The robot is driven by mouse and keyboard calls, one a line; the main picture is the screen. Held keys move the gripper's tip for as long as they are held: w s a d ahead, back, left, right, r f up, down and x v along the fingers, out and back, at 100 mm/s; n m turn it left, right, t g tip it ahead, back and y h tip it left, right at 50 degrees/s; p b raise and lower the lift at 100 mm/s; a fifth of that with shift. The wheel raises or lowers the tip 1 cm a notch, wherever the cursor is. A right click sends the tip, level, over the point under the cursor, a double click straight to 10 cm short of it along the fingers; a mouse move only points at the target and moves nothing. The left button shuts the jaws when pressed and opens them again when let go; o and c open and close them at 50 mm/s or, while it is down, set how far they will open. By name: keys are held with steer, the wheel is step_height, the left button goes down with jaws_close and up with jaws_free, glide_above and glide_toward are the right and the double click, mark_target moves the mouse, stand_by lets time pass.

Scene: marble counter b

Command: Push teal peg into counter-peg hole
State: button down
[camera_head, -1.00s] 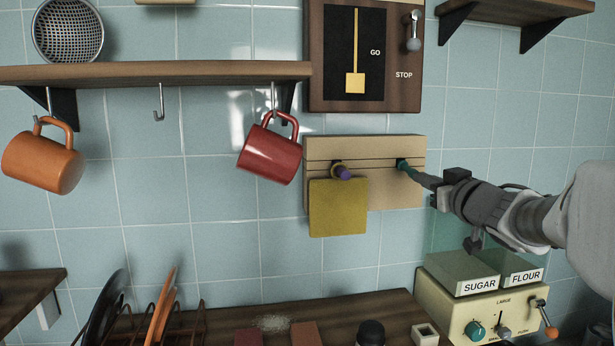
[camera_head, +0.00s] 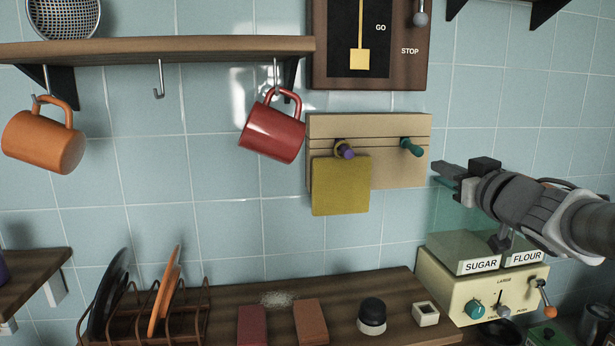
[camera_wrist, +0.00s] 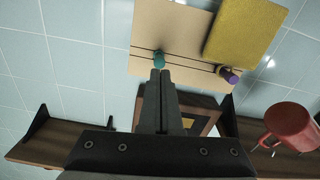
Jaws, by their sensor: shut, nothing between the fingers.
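The teal peg (camera_head: 411,147) sticks out of the right side of a pale wooden board (camera_head: 388,174) on the tiled wall. A purple peg (camera_head: 346,152) sticks out to its left, with a yellow square cloth or pad (camera_head: 341,190) hanging from it. My gripper (camera_head: 436,169) is shut and empty, to the right of and below the teal peg, apart from it in the head view. In the wrist view the shut fingertips (camera_wrist: 160,76) point toward the teal peg (camera_wrist: 158,60), with the purple peg (camera_wrist: 229,75) to its right. I cannot see the counter-peg hole clearly.
A red mug (camera_head: 272,133) and an orange mug (camera_head: 43,140) hang from hooks under a shelf (camera_head: 160,48). A wooden GO/STOP panel (camera_head: 328,70) is above the board. A cream machine with SUGAR and FLOUR bins (camera_head: 470,290) stands below my arm.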

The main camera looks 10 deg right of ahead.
steer(key=s+p, duration=0.2)
steer(key=s, duration=1.1)
steer(key=a+f+m+g+h+b, duration=0.35)
steer(key=a+f+g, duration=0.35)
steer(key=f, duration=0.4)
steer(key=s+a+f+n+g+y, duration=0.1)
steer(key=s+a+f+g+y, duration=0.1)
steer(key=a+f, duration=0.3)
steer(key=s+a+f+n+g+y, duration=0.1)
steer(key=s+a+f, duration=0.4)
steer(key=a, duration=0.6)
steer(key=shift+a+f+n+g+y+b, duration=0.2)
steer(key=shift+f+n+g+y+b, duration=0.15)
steer(key=shift+f+g+y, duration=0.65)
